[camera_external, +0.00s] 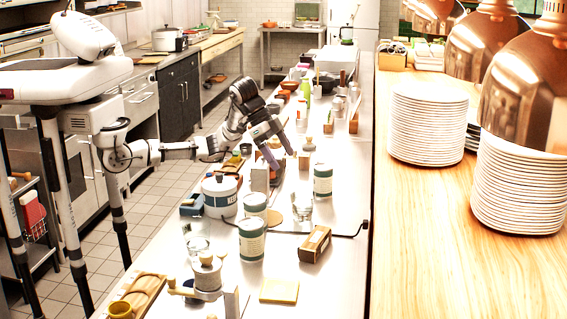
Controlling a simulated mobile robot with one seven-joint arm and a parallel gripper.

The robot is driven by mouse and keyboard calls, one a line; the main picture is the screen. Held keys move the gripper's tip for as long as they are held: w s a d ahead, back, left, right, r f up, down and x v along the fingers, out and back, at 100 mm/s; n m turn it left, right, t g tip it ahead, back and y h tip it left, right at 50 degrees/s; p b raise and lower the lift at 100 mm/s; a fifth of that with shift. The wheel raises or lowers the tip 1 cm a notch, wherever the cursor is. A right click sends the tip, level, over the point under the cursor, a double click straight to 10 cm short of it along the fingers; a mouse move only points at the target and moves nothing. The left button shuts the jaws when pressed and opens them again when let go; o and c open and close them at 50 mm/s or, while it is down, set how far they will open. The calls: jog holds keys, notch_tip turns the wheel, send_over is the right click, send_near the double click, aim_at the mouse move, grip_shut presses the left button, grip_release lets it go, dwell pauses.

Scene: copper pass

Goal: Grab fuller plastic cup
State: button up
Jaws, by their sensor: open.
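My gripper (281,158) is open and points down over the far half of the long steel counter, beside a small box. Nothing shows between its fingers. A clear cup-like vessel (301,209) stands on the counter nearer the camera, right of the labelled canisters. Another clear vessel (198,245) stands at the left, behind the grinder. Both are small in the picture; I cannot tell whether they are plastic or which is fuller. My gripper is apart from both.
Labelled canisters (251,241) and a white lidded pot (220,196) crowd the counter (337,216). A brown box (315,244) lies near its right side. A grinder (207,276) stands in front. Plate stacks (428,122) stand on the wooden pass at right.

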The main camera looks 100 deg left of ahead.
jog(key=p, duration=0.1)
send_near(301, 188)
jog(key=w+d+f, duration=0.3)
jog(key=shift+w+d+f, duration=0.2)
jog(key=shift+f, duration=0.1)
jog(key=x, duration=0.1)
jog(key=p+x, duration=0.2)
jog(key=x, duration=0.1)
jog(key=shift+w+d+r, duration=0.1)
jog(key=shift+d, duration=0.2)
jog(key=shift+w+f, duration=0.3)
jog(key=shift+f, duration=0.3)
jog(key=c, duration=1.1)
